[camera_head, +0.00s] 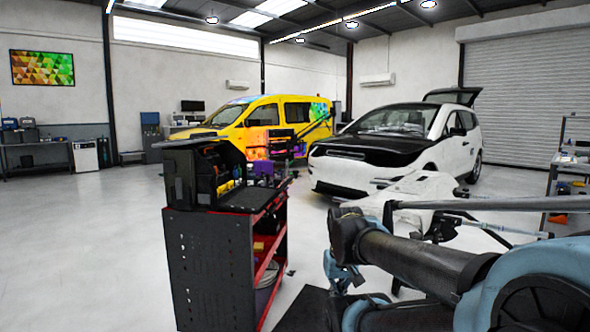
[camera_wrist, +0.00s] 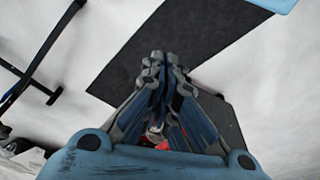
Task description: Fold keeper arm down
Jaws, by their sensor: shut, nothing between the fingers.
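I cannot make out the keeper arm for certain in either view. A stand with a long grey bar (camera_head: 480,204) crosses the right of the head view, partly hidden behind my arm. A white bumper-like panel (camera_head: 415,188) sits by it, in front of the white car. My gripper (camera_wrist: 166,62) is shut and empty in the wrist view, its fingertips together over a dark mat on the floor. It touches nothing that I can see. In the head view my arm fills the lower right, and the fingertips cannot be made out.
A red and black tool cart (camera_head: 212,262) with an open black case (camera_head: 190,178) stands left of my arm. A black bar (camera_wrist: 38,62) lies at the wrist view's left, beside the dark mat (camera_wrist: 185,35). The floor at left is clear.

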